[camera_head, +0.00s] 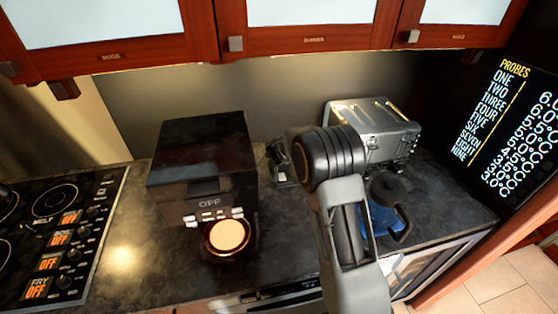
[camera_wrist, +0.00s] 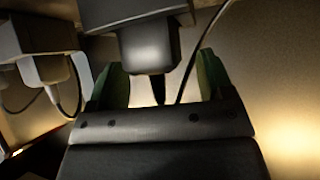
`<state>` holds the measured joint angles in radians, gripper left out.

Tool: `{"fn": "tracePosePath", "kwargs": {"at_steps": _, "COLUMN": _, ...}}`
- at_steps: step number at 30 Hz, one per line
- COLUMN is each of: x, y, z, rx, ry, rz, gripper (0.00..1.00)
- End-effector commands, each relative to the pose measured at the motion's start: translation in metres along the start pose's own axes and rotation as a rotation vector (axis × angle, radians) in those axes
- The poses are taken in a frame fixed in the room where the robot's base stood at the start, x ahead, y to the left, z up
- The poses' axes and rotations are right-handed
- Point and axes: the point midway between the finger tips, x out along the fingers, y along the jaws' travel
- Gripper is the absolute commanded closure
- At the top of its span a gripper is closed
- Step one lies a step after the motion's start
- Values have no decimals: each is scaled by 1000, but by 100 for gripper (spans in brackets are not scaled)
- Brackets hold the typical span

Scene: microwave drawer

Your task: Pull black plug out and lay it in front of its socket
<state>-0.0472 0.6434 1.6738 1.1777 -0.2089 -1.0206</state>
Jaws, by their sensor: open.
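The black plug (camera_wrist: 149,48) shows at the top middle of the wrist view, joined to a dark block (camera_wrist: 130,10) above it, probably its socket. A dark cord (camera_wrist: 158,90) hangs from its lower end. My gripper (camera_wrist: 160,72) is open, with a green-padded finger on either side of the plug's lower part. I see gaps between the fingers and the plug. Whether the socket is the whole upper block I cannot tell. In the head view my arm blocks much of this area, and the plug is not clear there.
A second plug (camera_wrist: 45,68) with cords hangs at the left of the wrist view. In the head view a black appliance (camera_head: 205,165) stands left, a grey metal toaster-like appliance (camera_head: 375,128) back right, and a blue pot (camera_head: 382,217) right. Cabinets (camera_head: 310,38) hang above.

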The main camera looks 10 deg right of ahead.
Motion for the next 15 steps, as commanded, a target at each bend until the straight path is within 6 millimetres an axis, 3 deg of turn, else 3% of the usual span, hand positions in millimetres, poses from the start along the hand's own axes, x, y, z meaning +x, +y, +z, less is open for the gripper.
{"fn": "tracePosePath", "kwargs": {"at_steps": 11, "x": 11, "y": 0, "z": -1, "rx": 0, "ry": 1, "rz": 0, "gripper": 26}}
{"fn": "tracePosePath", "kwargs": {"at_steps": 15, "x": 10, "y": 0, "z": -1, "rx": 0, "ry": 1, "rz": 0, "gripper": 37}}
